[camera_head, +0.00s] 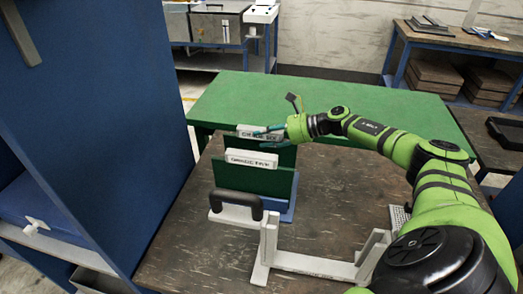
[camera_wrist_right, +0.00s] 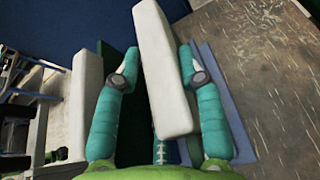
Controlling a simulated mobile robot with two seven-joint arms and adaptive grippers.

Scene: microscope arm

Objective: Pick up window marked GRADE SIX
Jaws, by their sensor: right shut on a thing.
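The window marked GRADE SIX has a white top bar (camera_head: 250,131) with dark lettering, at the back of a short row. My right gripper (camera_head: 272,133) has its teal fingers at this bar. In the right wrist view the white bar (camera_wrist_right: 163,70) lies between the two fingers of my right gripper (camera_wrist_right: 158,72), slightly tilted. Slim gaps seem to show beside it there, but the gripper is shut on it. The bar's lower part is mostly hidden. My left gripper is in neither view.
A second green window with a labelled white bar (camera_head: 251,158) stands just in front. A black handle (camera_head: 236,203) on a white piece and a pale frame (camera_head: 310,264) are nearer. A tall blue cabinet (camera_head: 100,120) is close on the left.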

